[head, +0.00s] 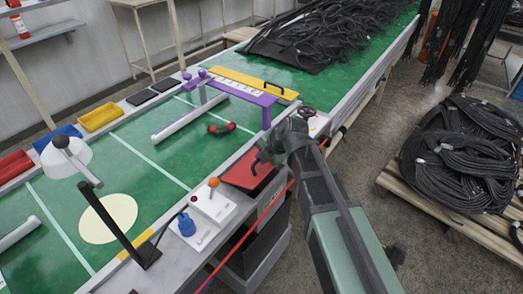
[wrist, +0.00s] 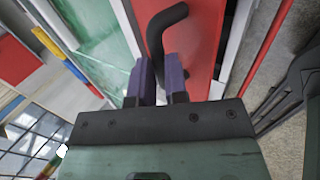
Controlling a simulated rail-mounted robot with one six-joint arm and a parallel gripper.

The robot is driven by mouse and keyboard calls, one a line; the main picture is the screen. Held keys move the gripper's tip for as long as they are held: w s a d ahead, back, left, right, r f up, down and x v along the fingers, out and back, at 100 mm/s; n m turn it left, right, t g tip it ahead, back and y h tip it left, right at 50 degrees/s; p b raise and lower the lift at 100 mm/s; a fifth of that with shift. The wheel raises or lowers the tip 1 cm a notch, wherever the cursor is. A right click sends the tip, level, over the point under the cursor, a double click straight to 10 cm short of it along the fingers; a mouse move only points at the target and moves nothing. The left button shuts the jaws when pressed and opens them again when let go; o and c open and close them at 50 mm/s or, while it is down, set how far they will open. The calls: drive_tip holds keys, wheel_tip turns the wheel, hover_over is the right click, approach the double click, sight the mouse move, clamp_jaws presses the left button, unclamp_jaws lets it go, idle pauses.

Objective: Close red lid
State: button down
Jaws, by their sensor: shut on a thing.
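The red lid (head: 243,175) is a flat panel at the near edge of the green workbench, above a dark box. In the wrist view the red lid (wrist: 202,30) fills the top middle, with a black bent handle (wrist: 166,17) on it. My gripper (wrist: 158,68) has its two purple fingers on either side of the handle and is shut on it. In the head view my gripper (head: 262,160) is at the lid's far right side, partly hidden by my wrist. The lid's exact tilt is hard to tell.
A white control box (head: 213,204) with an orange knob stands left of the lid. A purple frame (head: 240,91) stands on the bench behind. A black lamp post (head: 120,225) stands at left. Coiled black hoses (head: 465,150) lie on a pallet at right.

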sight(268, 168)
drive_tip(key=f+b, duration=0.1)
drive_tip(key=s+d+f+b, duration=0.1)
drive_tip(key=f+b, duration=0.1)
drive_tip(key=f, duration=0.1)
drive_tip(key=shift+s+d, duration=0.15)
drive_tip(key=shift+d, duration=0.25)
drive_tip(key=shift+s+d+f+b, duration=0.4)
drive_tip(key=shift+s+f+b, duration=0.15)
drive_tip(key=shift+b, duration=0.25)
drive_tip(key=shift+w+a+f, duration=0.1)
drive_tip(key=shift+f, duration=0.2)
drive_tip(key=c, duration=1.1)
unclamp_jaws()
drive_tip(key=shift+w+r, duration=0.1)
drive_tip(key=shift+r, duration=0.1)
drive_tip(key=p+v, duration=0.9)
drive_tip(key=v, duration=0.1)
drive_tip(key=shift+s+d+r, duration=0.2)
drive_tip(key=shift+r, duration=0.05)
